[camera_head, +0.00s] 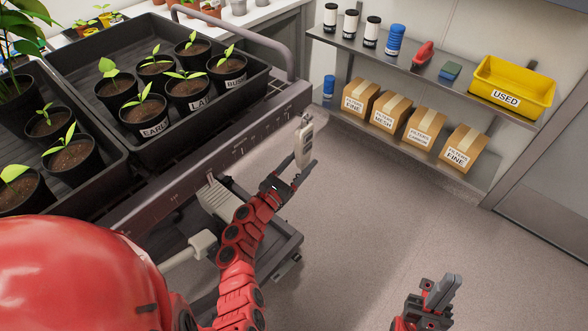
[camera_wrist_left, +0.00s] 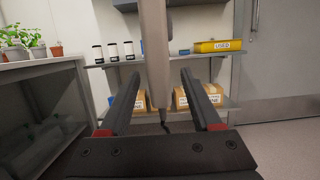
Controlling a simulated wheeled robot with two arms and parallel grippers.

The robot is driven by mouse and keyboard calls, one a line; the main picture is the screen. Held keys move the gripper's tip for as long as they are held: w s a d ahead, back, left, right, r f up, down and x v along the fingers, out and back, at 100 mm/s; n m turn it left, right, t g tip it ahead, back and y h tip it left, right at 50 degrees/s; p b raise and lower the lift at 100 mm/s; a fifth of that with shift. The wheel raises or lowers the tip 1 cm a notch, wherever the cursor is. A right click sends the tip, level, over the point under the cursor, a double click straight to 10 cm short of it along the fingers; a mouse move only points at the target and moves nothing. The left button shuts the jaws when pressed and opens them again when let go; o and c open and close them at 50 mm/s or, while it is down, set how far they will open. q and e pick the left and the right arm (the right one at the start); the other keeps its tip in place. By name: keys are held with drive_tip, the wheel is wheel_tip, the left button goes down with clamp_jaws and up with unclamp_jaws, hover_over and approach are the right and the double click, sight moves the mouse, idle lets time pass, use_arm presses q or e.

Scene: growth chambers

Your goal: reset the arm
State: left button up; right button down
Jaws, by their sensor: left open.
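My left gripper (camera_head: 290,178) is open beside the cart's side rail in the head view. Its two fingers (camera_wrist_left: 158,100) stand apart in the left wrist view. A pale grey handset (camera_head: 304,142) is upright at the rail, just at the fingertips. In the left wrist view a long grey shape (camera_wrist_left: 155,50), apparently this handset, hangs between the fingers with a gap on either side, a thin dark cord below it. My right gripper (camera_head: 438,294) is low at the bottom right of the head view, over bare floor; its finger opening is not clear.
The cart carries black trays (camera_head: 60,62) of potted seedlings and has a grey push handle (camera_head: 285,45). Wall shelves hold bottles, a yellow bin (camera_head: 512,86) marked USED and filter boxes (camera_head: 426,128). The floor (camera_head: 370,220) between cart and shelves is clear.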

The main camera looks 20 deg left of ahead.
use_arm(q)
drive_tip(key=shift+w+d+r, duration=0.1)
drive_tip(key=shift+w+d, duration=0.05)
drive_tip(key=shift+w, duration=0.2)
clamp_jaws()
idle(0.3)
drive_tip(key=shift+r, duration=0.15)
drive_tip(key=shift+r+p, duration=0.9)
drive_tip(key=shift+p, duration=0.15)
drive_tip(key=shift+d, duration=0.1)
drive_tip(key=shift+s+d, duration=0.2)
drive_tip(key=shift+d, duration=0.3)
drive_tip(key=shift+s+d, duration=0.2)
drive_tip(key=shift+d, duration=0.25)
drive_tip(key=shift+d, duration=0.1)
